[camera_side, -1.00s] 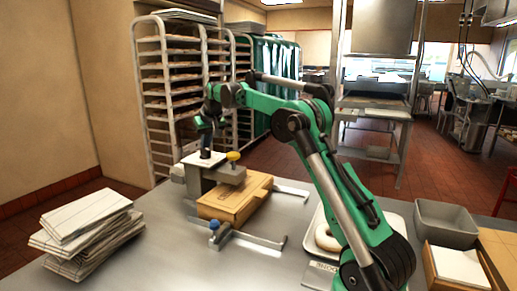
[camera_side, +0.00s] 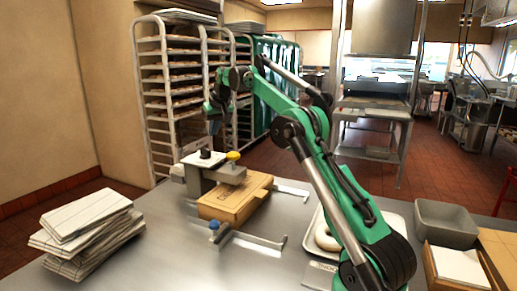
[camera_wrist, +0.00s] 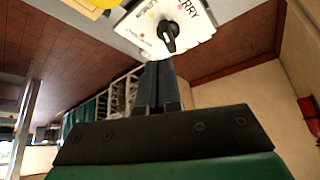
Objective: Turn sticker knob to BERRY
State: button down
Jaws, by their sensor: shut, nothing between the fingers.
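The sticker knob (camera_wrist: 168,36) is a black pointer knob on a white label plate (camera_wrist: 200,28) in the wrist view. Letters "RRY" show at the plate's upper right. Smaller words on its left are hard to read, and I cannot tell which label the knob points to. In the side view my gripper (camera_side: 214,112) is raised above the plate, clear of the knob.
A blue-tipped clamp bar (camera_side: 214,226) lies in front. A doughnut tray (camera_side: 318,225) and grey bin (camera_side: 445,222) are at right.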

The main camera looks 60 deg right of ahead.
jog(key=shift+f, duration=3.1)
jog(key=shift+w, duration=0.3)
jog(key=shift+w+a, duration=0.15)
jog(key=shift+a, duration=0.2)
jog(key=shift+w+a, duration=0.25)
jog(key=shift+a, duration=0.15)
jog(key=shift+w+a, duration=0.1)
jog(key=shift+s+a, duration=0.25)
jog(key=shift+s, duration=0.05)
notch_tip(320, 180, up, 6)
